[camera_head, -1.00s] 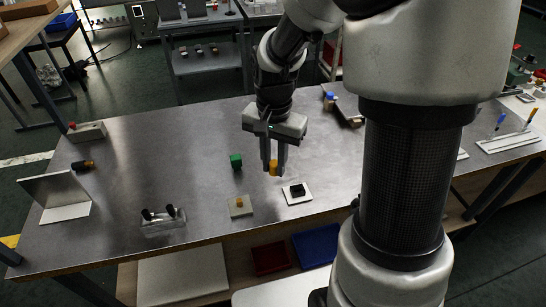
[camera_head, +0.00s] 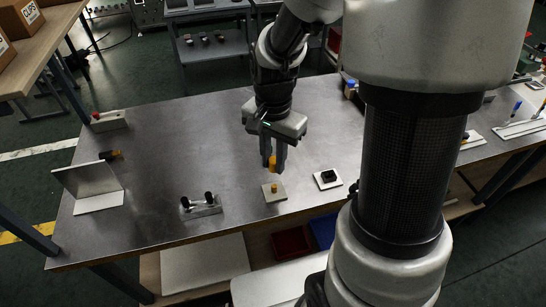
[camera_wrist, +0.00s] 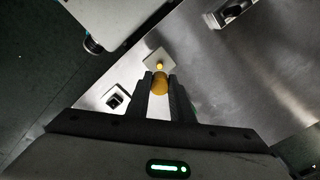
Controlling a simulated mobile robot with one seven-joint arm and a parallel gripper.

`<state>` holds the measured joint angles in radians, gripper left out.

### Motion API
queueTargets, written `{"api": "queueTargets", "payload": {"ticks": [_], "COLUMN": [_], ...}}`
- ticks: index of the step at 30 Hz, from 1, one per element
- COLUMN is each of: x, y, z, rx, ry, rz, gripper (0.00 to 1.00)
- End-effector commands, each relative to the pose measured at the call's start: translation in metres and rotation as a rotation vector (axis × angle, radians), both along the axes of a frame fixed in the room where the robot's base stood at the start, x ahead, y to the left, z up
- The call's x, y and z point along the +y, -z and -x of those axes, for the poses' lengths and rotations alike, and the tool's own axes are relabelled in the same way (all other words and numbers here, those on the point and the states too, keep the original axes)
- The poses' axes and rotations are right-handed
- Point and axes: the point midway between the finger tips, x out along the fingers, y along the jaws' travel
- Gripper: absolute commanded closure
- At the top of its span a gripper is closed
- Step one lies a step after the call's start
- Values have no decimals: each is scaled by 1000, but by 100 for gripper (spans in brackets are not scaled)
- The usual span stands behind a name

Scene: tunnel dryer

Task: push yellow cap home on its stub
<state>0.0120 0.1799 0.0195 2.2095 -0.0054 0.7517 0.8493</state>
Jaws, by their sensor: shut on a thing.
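My gripper (camera_head: 272,164) is shut on the yellow cap (camera_head: 271,162), which shows between the fingertips. The cap also shows in the wrist view (camera_wrist: 160,84). The stub (camera_head: 275,187) is a small yellow-orange peg on a square beige plate (camera_head: 268,197) lying on the metal table. In the wrist view the stub (camera_wrist: 159,65) stands just beyond the cap. In the head view the cap appears just above and behind the stub, apart from it. The exact height of the gap is hard to tell.
A black block on a white plate (camera_head: 317,183) lies right of the stub plate. A metal holder with two black knobs (camera_head: 200,205) stands to the left. An angled grey panel (camera_head: 90,180) is at the far left. The table (camera_head: 180,135) between is mostly clear.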

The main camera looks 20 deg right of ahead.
Motion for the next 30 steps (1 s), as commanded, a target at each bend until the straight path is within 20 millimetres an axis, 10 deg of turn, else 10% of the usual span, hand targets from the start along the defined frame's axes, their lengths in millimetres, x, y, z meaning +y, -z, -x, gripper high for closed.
{"api": "queueTargets", "payload": {"ticks": [30], "x": [0], "y": [55], "z": [0], "rx": [1], "ry": [-1], "rz": [0], "gripper": [100]}}
